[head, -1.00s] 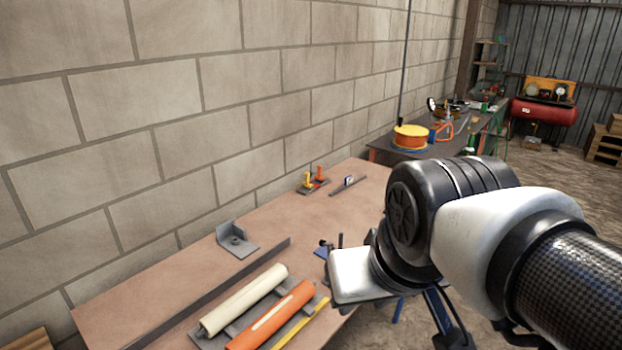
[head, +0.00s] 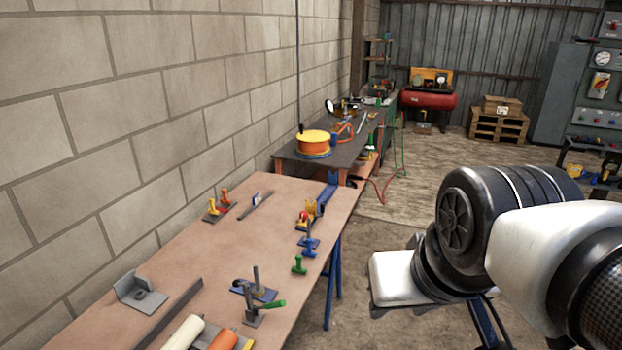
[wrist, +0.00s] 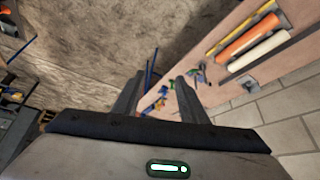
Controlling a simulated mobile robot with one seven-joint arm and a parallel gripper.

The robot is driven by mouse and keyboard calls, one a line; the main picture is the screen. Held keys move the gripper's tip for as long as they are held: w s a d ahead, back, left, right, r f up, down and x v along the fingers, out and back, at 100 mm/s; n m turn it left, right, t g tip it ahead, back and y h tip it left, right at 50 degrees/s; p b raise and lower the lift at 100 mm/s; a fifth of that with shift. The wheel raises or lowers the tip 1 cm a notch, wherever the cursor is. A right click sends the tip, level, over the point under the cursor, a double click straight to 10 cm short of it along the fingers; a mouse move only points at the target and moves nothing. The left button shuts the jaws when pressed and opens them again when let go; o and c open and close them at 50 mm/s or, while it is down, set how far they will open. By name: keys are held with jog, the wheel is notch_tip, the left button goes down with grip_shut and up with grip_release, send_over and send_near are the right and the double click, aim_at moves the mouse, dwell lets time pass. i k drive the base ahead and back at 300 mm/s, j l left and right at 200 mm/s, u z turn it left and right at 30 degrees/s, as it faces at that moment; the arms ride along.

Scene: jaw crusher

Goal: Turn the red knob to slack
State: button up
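I cannot tell for sure which part is the red knob. A small yellow and red fixture (head: 308,215) sits near the right edge of the workbench in the head view, and its red part is too small to make out. In the head view my arm hides the gripper fingers.
The workbench (head: 200,250) also bears a green-handled clamp (head: 262,312), a green peg (head: 299,265), a grey bracket (head: 140,292) and rollers. Open floor (head: 430,190) lies to the right.

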aim_at(303, 215)
jog(key=i+l+u, duration=0.2)
jog(key=i, duration=0.3)
jog(key=i+l+u, duration=0.1)
jog(key=i+l, duration=0.15)
jog(key=i+l+u, duration=0.15)
jog(key=l, duration=0.2)
jog(key=i+l+u, duration=0.1)
jog(key=i+l, duration=0.2)
jog(key=i+l+u, duration=0.15)
jog(key=l, duration=0.2)
jog(key=i+l+u, duration=0.1)
jog(key=l, duration=0.25)
jog(key=i+l+u, duration=0.1)
jog(key=i+l, duration=0.2)
jog(key=i+l+u, duration=0.15)
jog(key=l, duration=0.35)
